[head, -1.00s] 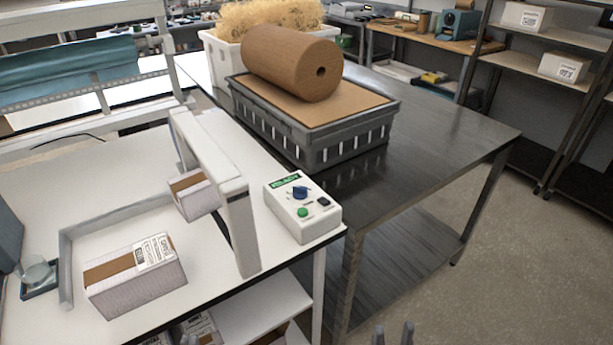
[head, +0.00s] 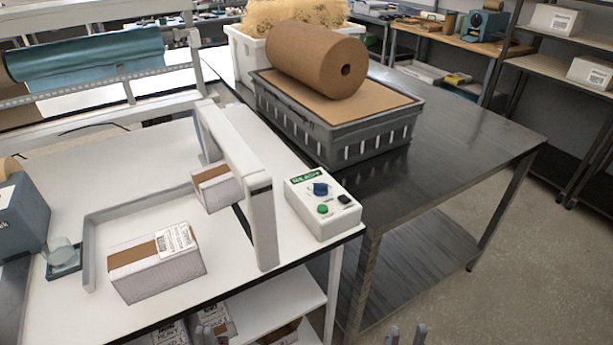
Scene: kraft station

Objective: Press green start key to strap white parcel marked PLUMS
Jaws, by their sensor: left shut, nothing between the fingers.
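The control box (head: 322,228) stands at the right end of the white bench, with a green key (head: 323,209), a blue knob (head: 320,189), a black switch (head: 345,199) and a green display reading READY. One white parcel (head: 222,192) with a brown tape band sits in the strapping arch (head: 262,222). Another white parcel (head: 170,276) with brown tape and a printed label lies at the front left. I cannot read PLUMS on either. My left gripper (head: 205,336) is shut and empty at the bottom edge. My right gripper (head: 407,337) is open, with only its fingertips showing.
A grey crate (head: 345,150) with a brown paper roll (head: 310,62) stands on the dark metal table (head: 470,130) behind the box. A low grey rail (head: 88,235) borders the left parcel. More parcels lie on the shelf below. The bench front is clear.

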